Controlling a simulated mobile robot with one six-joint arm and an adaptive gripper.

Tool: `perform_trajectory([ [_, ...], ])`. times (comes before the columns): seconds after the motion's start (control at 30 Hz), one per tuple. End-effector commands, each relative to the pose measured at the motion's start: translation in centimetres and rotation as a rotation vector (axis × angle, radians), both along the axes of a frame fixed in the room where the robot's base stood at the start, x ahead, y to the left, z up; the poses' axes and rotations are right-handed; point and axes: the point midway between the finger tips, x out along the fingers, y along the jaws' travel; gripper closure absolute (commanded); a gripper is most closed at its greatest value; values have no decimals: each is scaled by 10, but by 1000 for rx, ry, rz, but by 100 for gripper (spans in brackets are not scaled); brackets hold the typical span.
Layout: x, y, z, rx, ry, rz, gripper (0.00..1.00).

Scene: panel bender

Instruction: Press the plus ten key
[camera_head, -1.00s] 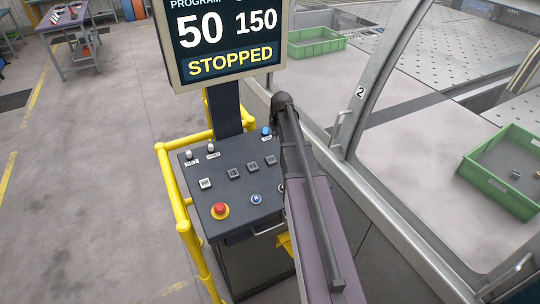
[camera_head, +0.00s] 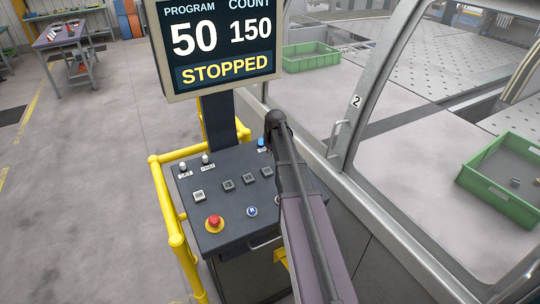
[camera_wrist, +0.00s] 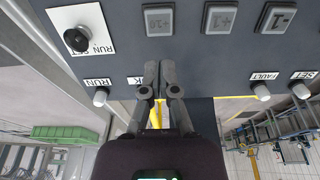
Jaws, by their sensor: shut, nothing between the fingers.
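The plus ten key (camera_wrist: 159,20) is a grey square button at the top of the wrist view, its label upside down. It also shows in the head view (camera_head: 267,171) at the right end of the row of grey keys, just left of my arm. My gripper (camera_wrist: 159,68) is shut and empty, its two fingertips together. In the wrist view the fingertips lie just below the key in the picture, apart from it. I cannot tell their height above the panel. In the head view the fingers cannot be made out.
The plus one key (camera_wrist: 220,18) and minus one key (camera_wrist: 275,18) are beside it. A RUN/SET key switch (camera_wrist: 76,40) and lamps are close by. A red emergency stop (camera_head: 214,223) sits on the panel. The display (camera_head: 220,45) reads 50, 150, STOPPED. Yellow rails (camera_head: 170,205) flank the panel.

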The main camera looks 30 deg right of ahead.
Motion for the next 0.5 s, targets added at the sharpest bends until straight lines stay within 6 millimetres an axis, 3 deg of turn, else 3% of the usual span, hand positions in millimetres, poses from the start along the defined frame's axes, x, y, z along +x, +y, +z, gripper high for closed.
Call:
perform_trajectory([
  [0.5,10,1,-44,0,0,1,100],
])
